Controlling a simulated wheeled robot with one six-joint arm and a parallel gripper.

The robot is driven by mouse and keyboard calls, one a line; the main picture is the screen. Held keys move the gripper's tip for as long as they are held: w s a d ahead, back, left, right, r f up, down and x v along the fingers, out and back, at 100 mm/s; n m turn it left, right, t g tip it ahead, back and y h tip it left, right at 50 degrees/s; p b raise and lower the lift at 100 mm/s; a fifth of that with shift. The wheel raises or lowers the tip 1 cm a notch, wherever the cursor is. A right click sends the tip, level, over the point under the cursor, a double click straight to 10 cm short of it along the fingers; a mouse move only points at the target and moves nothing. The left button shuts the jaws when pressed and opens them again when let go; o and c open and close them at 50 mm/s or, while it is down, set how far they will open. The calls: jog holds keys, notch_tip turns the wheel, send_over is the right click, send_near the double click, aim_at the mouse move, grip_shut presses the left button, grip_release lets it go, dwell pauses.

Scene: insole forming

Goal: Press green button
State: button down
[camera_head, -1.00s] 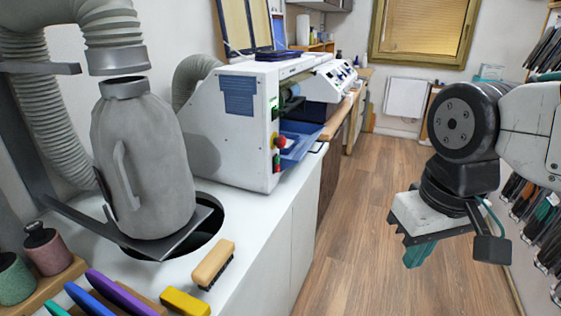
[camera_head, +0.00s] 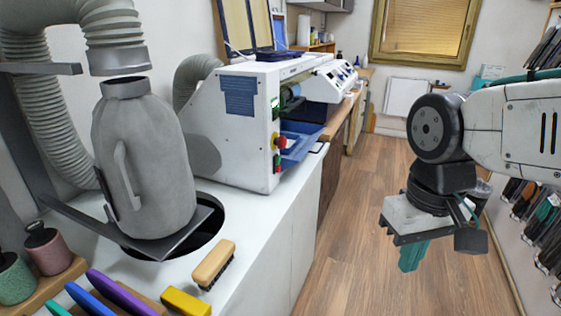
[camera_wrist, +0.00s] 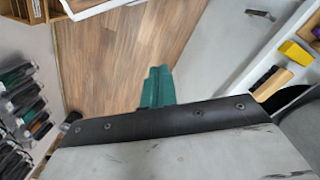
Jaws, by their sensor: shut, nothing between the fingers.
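A white machine (camera_head: 225,130) stands on the white counter at the centre left. On its front corner is a small control panel with a green button (camera_head: 275,102) near the top. A red knob (camera_head: 279,142) on a yellow base sits below it, with a small red control lower down. My gripper (camera_head: 411,260) hangs over the floor to the right of the counter, pointing down and well apart from the machine. Its teal fingers are shut and empty. They also show in the wrist view (camera_wrist: 157,88). The green button is not clearly visible in the wrist view.
A large grey canister (camera_head: 150,165) stands on the counter at the left under a hose. A brush (camera_head: 214,264) and a yellow block (camera_head: 186,301) lie at the counter's near edge. Packaged insoles hang on the right wall (camera_head: 540,225). The wooden floor (camera_head: 350,230) between is clear.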

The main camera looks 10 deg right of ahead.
aim_at(278, 160)
jog(key=w+d+f+n+t, duration=0.1)
jog(key=w+d+f+t, duration=0.1)
jog(key=w+f, duration=0.65)
jog(key=w+d+f+n+t, duration=0.2)
jog(key=w+f+t, duration=0.1)
jog(key=w, duration=1)
jog(key=w+d+f+n+t, duration=0.15)
jog(key=w+f, duration=0.35)
jog(key=w, duration=0.6)
jog(key=w+a+r+n+t+y, duration=0.2)
jog(key=w+a+r+n+t, duration=0.1)
jog(key=w+r+t, duration=0.4)
jog(key=w+a+t, duration=0.1)
jog(key=w, duration=0.2)
jog(key=shift+w+a+r+y, duration=0.15)
jog(key=shift+w+r+y, duration=0.1)
jog(key=shift+w+y, duration=0.15)
jog(key=w+a, duration=0.5)
jog(key=a, duration=0.2)
jog(key=shift+a, duration=0.1)
jog(key=shift+w+a, duration=0.3)
